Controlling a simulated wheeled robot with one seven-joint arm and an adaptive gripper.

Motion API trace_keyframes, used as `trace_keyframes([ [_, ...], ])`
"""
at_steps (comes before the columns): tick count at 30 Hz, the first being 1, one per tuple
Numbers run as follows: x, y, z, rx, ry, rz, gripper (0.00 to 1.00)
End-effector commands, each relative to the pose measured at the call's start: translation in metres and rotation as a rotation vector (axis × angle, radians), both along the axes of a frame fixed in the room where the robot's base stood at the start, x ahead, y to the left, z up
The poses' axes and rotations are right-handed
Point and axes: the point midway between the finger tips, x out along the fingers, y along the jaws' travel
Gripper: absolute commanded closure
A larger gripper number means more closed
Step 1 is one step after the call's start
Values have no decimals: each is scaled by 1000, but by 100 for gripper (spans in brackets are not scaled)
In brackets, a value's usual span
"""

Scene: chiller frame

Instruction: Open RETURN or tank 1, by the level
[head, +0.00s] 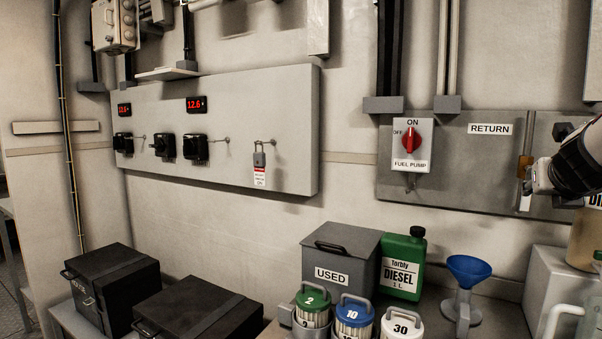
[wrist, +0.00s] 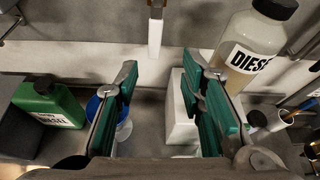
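The RETURN label (head: 490,129) is on the grey panel at the right of the head view. Just right of it is a brass valve (head: 526,160) with a pale lever (head: 524,203) hanging down. In the wrist view the lever (wrist: 155,38) also hangs straight down, ahead of my fingers. My gripper (wrist: 165,88) is open and empty, its green-padded fingers apart. The lever is beyond the fingertips, near the line between them, with no visible contact. A clear bottle of amber liquid labelled DIESEL (wrist: 252,45) stands to the right. No tank 1 label is readable.
A fuel pump switch (head: 412,142) with a red knob is left of the label. A green diesel can (head: 404,264), blue funnel (head: 468,270), USED box (head: 340,262) and several numbered canisters stand below. A white block (wrist: 180,108) sits beneath the fingers.

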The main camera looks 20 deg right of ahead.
Motion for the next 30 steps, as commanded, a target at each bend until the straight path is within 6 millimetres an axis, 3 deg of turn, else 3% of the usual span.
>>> trace_keyframes([
  [10, -11, 14, 7, 0, 3, -2, 64],
  [22, -7, 18, 10, 5, -22, -3, 64],
  [26, 14, 38, 28, 49, -169, -23, 64],
  [30, 37, 77, 52, 185, -460, -95, 64],
])
